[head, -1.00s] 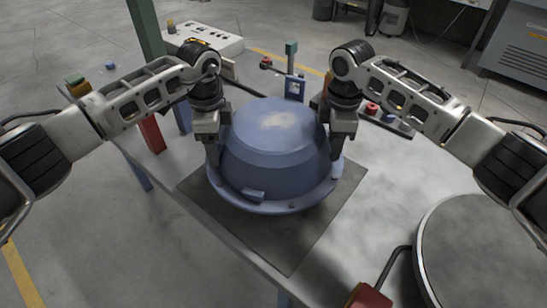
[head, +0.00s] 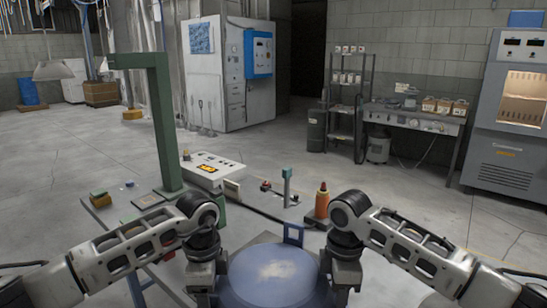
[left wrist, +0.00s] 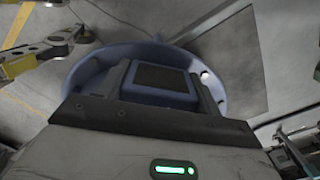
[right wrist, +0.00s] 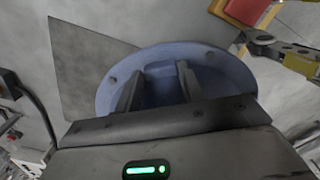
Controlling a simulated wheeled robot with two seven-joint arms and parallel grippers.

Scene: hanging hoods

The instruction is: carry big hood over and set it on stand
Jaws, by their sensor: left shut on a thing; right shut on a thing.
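The big hood (head: 270,272) is a blue dome with a wide flange, cut off by the bottom edge of the head view. My left gripper (left wrist: 163,88) and my right gripper (right wrist: 158,82) are shut on it from opposite sides. The hood's blue rim also shows in the left wrist view (left wrist: 85,66) and the right wrist view (right wrist: 222,76). Whether the hood rests on the dark mat (right wrist: 85,65) or hangs above it, I cannot tell.
Small coloured blocks (head: 100,198) lie at the left. Grey floor is open farther back, before a cabinet and shelves.

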